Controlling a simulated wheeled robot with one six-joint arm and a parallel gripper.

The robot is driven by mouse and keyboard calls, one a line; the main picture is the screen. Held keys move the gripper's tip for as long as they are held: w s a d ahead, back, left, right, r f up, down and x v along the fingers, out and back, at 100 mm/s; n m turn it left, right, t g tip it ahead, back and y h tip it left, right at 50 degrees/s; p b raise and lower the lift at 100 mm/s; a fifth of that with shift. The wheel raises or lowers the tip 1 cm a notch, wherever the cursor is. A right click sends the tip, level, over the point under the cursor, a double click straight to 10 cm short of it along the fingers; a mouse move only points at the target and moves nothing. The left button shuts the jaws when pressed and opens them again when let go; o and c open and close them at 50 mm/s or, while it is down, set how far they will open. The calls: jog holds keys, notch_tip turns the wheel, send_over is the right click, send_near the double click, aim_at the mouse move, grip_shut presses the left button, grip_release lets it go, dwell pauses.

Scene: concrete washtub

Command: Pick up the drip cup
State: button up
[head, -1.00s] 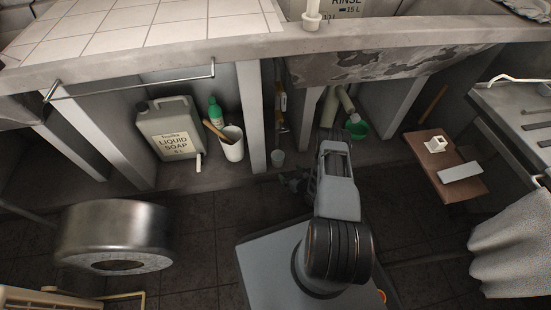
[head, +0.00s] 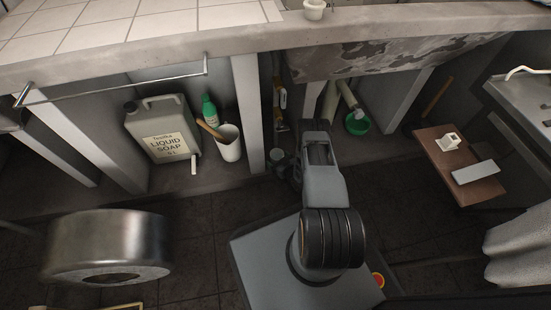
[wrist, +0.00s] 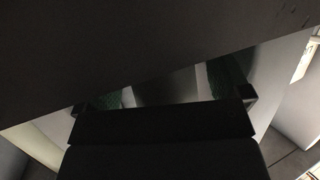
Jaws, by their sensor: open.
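The drip cup seems to be the small pale grey cup (head: 277,153) on the floor under the counter, beside the wall support. My gripper (head: 284,164) is low in front of it and partly covers it in the head view. I cannot tell if they touch. In the wrist view my open gripper (wrist: 170,90) shows dark fingers with greenish pads. A grey surface shows between the fingers, too dark to name. A large dark shape covers the upper part of that view.
A white bin (head: 229,143) and a liquid soap jug (head: 163,130) stand left of the support. A green bowl (head: 357,124) sits under pipes to the right. A metal drum (head: 108,246) is at lower left.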

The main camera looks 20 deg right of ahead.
jog(key=shift+a, duration=0.1)
jog(key=c, duration=1)
jog(key=shift+r, duration=0.15)
jog(key=shift+c, duration=0.2)
